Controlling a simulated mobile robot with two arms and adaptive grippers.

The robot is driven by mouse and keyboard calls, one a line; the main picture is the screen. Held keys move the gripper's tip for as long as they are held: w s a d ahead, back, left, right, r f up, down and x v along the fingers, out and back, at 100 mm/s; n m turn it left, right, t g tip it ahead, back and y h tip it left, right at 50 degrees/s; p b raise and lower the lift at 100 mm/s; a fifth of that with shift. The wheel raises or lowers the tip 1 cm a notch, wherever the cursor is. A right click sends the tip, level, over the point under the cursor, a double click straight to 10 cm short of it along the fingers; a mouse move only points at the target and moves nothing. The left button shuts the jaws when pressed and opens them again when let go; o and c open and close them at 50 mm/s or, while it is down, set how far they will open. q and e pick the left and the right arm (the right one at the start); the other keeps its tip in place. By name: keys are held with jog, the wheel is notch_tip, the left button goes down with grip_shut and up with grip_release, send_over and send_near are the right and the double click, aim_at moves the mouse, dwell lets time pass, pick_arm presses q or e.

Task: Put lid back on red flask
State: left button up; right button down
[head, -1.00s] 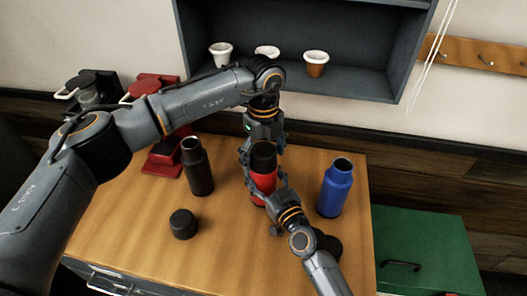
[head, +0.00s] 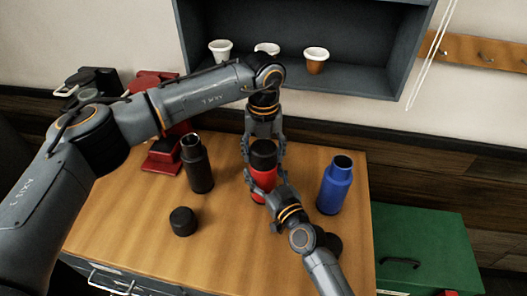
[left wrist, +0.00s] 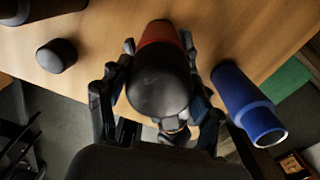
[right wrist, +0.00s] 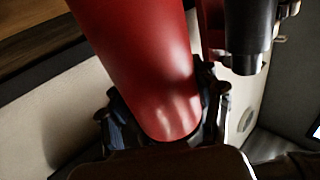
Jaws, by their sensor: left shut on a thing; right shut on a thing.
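The red flask (head: 262,178) stands upright on the wooden table with a black lid (head: 263,152) on its top. In the left wrist view the lid (left wrist: 158,82) sits between the fingers of my left gripper (left wrist: 155,100), with the red body (left wrist: 158,33) beyond it. My left gripper (head: 264,140) comes from above and behind and is shut on the lid. My right gripper (head: 262,186) is shut on the red flask's body from the front; the body (right wrist: 145,70) fills much of the right wrist view. Whether the lid is fully seated is hidden.
An open black flask (head: 197,165) stands left and an open blue flask (head: 335,186) right. One black lid (head: 183,221) lies front left, another (head: 329,244) partly behind my right arm. A red brewer (head: 160,150) stands back left. Cups (head: 316,60) sit on the shelf.

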pick_arm(q)
jog(key=o, duration=1.3)
jog(key=shift+r, duration=2.25)
jog(key=shift+c, duration=0.6)
jog(key=shift+r+n, duration=1.1)
jog(key=shift+r, duration=0.65)
